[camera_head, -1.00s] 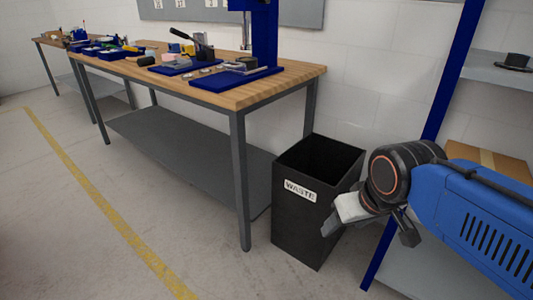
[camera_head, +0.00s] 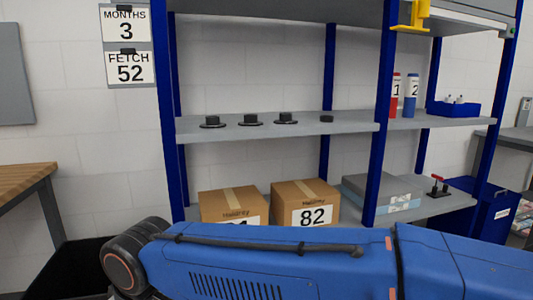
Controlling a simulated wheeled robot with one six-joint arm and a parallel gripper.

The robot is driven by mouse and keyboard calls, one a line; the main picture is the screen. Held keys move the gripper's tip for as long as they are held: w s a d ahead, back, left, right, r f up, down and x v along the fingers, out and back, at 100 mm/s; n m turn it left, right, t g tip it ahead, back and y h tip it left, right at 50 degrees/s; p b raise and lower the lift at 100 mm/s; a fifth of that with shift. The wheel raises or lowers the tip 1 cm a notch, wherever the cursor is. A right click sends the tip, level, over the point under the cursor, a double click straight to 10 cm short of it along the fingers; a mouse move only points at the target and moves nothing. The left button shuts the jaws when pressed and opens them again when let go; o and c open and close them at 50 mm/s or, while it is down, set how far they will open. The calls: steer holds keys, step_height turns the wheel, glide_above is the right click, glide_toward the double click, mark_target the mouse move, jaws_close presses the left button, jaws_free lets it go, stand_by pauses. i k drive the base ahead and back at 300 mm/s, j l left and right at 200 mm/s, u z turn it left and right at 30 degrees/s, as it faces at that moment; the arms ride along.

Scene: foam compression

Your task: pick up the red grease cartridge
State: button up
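A red cartridge (camera_head: 395,97) with a "1" label stands upright on the upper shelf, right of the middle post. A blue cartridge (camera_head: 411,98) labelled "2" stands close on its right. My blue arm crosses the bottom of the view, well below and in front of that shelf. My gripper is not in view now.
The shelf board (camera_head: 280,129) holds several black round parts. A blue bin (camera_head: 454,108) sits right of the cartridges. Cardboard boxes (camera_head: 304,203) stand on the lower shelf. Blue posts (camera_head: 382,110) frame the bays. A wooden bench (camera_head: 22,177) is at left, the black waste bin (camera_head: 75,268) below.

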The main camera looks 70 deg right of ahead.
mark_target(396, 79)
steer(key=k+l+z, duration=0.15)
steer(key=k+l, duration=0.3)
steer(key=z, duration=2.6)
